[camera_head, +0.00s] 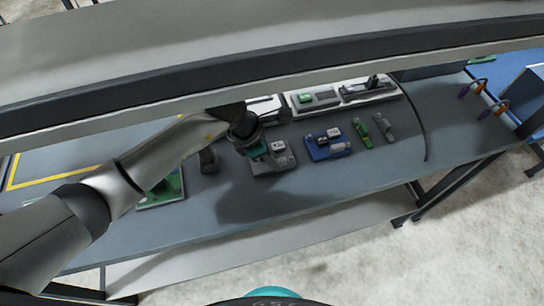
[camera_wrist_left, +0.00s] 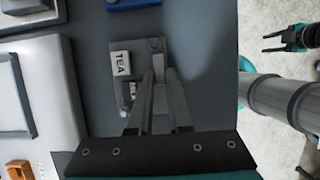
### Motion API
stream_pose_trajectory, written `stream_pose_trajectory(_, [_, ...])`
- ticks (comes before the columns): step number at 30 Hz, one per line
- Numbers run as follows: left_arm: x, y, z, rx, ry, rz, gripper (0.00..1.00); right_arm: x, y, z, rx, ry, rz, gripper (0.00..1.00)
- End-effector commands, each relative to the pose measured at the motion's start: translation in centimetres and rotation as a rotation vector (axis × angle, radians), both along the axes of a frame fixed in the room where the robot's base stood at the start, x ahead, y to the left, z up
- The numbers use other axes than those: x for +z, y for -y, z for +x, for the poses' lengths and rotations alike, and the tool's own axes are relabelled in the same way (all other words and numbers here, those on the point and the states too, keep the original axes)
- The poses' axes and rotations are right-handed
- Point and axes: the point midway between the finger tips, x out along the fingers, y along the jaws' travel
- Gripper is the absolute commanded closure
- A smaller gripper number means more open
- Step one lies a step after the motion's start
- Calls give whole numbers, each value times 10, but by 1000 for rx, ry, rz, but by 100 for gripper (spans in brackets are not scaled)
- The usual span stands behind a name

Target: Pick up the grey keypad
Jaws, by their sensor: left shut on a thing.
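The grey keypad (camera_head: 285,168) is a small grey plate with light blocks on it, at mid-table in the head view. In the left wrist view the grey keypad (camera_wrist_left: 125,45) shows a white block lettered TEA, a second lettered block partly hidden by the fingers, and a round knob. My left gripper (camera_head: 262,153) reaches down over its left part; in the left wrist view its fingers (camera_wrist_left: 160,72) converge on the plate by the knob, shut on it. I cannot tell whether the plate is off the table. My right gripper (camera_wrist_left: 272,43) shows at the upper right of the wrist view, fingers apart and empty.
A blue keypad (camera_head: 328,145) stands just right of the grey one, then a green item (camera_head: 362,133) and a grey item (camera_head: 384,127). A green board (camera_head: 165,190) lies left. White dispenser units (camera_head: 318,99) line the back, beneath an overhead shelf (camera_head: 300,60). The table front (camera_head: 330,182) is clear.

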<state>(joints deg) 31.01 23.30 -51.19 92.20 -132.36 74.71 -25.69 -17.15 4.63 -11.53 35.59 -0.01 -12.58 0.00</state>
Motion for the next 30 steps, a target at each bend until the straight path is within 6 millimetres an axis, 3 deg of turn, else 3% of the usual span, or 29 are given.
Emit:
stream_pose_trajectory(11, [19, -5, 18, 2, 5, 0, 100, 2, 0, 0, -1, -1, 0, 50])
stream_pose_trajectory(21, [49, -26, 84, 3, 7, 0, 100, -32, 0, -1, -2, -2, 1, 50])
stream_pose_trajectory(30, [70, -38, 119, 1, 3, -1, 100, -53, -1, -1, -3, -2, 1, 50])
